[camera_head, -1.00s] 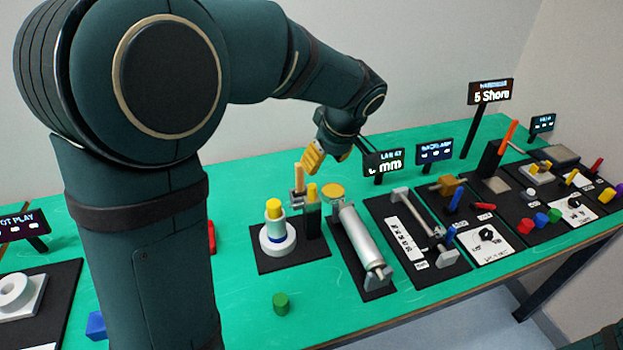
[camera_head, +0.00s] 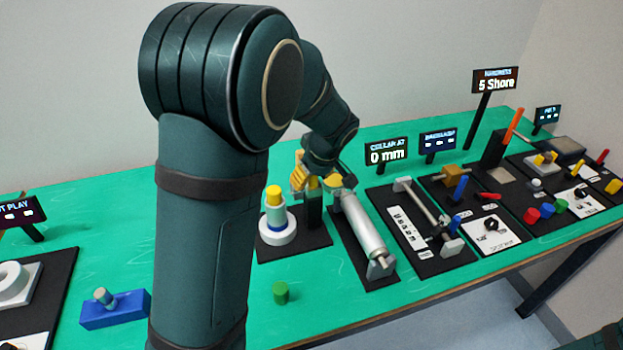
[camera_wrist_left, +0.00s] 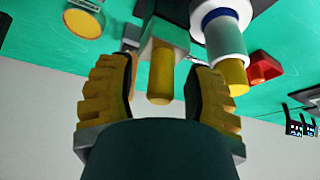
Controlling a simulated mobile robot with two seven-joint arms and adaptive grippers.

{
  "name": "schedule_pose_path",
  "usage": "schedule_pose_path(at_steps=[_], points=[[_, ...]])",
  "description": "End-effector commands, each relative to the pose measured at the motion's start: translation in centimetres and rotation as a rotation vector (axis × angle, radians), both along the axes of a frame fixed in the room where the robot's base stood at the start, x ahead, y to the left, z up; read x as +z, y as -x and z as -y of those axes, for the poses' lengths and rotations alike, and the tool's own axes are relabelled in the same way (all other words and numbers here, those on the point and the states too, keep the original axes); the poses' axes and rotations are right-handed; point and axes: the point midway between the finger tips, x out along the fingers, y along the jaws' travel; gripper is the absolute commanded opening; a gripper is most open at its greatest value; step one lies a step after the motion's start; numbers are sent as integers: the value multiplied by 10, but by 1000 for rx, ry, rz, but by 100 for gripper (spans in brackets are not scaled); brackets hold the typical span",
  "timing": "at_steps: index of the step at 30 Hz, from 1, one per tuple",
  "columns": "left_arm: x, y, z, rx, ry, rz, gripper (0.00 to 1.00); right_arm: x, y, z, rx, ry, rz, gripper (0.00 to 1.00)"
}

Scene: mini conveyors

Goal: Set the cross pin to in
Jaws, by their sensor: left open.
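A yellow peg (camera_wrist_left: 161,78) stands out of a grey block (camera_wrist_left: 165,32) in the left wrist view. It may be the cross pin, but no label confirms this. My left gripper (camera_wrist_left: 165,95) is open, with one yellow finger on each side of the peg and gaps between. In the head view my left gripper (camera_head: 316,182) is at the top of a black post (camera_head: 314,212), and its fingers hide most of the peg. A white, blue and yellow stacked part (camera_head: 274,222) stands beside the post. My right gripper is out of view.
A silver cylinder (camera_head: 363,228) lies just right of the post. A green cylinder (camera_head: 281,292) stands on the bare table in front. A blue block (camera_head: 115,309) lies at left. Display signs (camera_head: 387,154) and more black station boards fill the right side.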

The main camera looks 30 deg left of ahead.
Motion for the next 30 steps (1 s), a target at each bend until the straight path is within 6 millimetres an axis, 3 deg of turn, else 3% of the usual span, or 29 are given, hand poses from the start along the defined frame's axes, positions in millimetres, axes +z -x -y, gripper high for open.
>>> schedule_pose_path(at_steps=[9, 10, 14, 24, 30], points=[[-2, 0, -1, 0, 0, 0, 52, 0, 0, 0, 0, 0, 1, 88], [-2, 0, -1, 0, 0, 0, 47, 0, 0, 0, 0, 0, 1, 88], [-2, 0, -1, 0, 0, 0, 1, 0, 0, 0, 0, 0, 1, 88], [-2, 1, -2, 0, 0, -1, 0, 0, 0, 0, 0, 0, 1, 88], [-2, 20, -18, 2, 1, -4, 0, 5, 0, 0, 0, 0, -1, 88]])
